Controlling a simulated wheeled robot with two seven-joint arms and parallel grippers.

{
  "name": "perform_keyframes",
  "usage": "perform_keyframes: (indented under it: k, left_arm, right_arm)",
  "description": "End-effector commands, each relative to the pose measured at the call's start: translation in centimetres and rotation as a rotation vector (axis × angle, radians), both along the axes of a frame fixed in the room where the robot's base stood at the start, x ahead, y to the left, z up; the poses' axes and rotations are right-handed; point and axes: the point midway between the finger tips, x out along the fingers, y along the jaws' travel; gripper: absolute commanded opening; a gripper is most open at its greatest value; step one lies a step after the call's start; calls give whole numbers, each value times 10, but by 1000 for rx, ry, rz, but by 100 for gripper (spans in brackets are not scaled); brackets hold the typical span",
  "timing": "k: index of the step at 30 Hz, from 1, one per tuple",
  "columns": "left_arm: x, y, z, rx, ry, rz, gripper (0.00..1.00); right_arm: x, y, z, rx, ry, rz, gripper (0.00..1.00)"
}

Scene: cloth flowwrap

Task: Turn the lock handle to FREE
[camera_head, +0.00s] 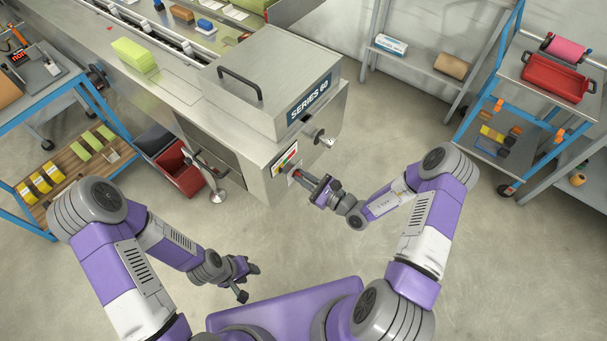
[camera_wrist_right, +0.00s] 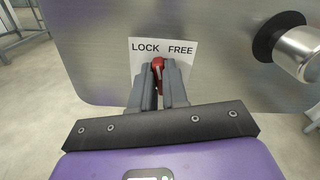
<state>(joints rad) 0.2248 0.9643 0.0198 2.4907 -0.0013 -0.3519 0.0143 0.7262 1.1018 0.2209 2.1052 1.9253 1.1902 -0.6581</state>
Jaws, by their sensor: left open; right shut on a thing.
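The red lock handle (camera_wrist_right: 157,66) shows in the right wrist view, in front of a white label plate (camera_wrist_right: 178,50) that reads LOCK on the left and FREE on the right. The handle stands near the middle, between the two words. My right gripper (camera_wrist_right: 158,88) is shut on the handle, and its fingers hide the lower part of it. In the head view my right gripper (camera_head: 309,182) is at the end face of the steel machine (camera_head: 262,150). My left gripper (camera_head: 246,279) is open and empty over the floor, away from the machine.
A round metal knob on a black collar (camera_wrist_right: 298,48) sticks out right of the label; it also shows in the head view (camera_head: 325,141). A panel with coloured buttons (camera_head: 286,158) is above the handle. A blue cart (camera_head: 535,75) stands at right. Floor between my arms is clear.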

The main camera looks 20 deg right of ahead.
Motion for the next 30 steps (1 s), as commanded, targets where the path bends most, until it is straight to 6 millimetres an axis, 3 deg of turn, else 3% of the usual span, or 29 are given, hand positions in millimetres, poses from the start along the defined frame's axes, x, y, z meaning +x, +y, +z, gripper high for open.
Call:
perform_keyframes:
  k: [12, 30]
  left_arm:
    - [0, 0, 28, 0, 0, 0, 43]
    - [0, 0, 49, 0, 0, 0, 43]
  right_arm:
    - [1, -2, 2, 313, 244, -1, 0]
    - [3, -4, -1, 713, 556, 0, 0]
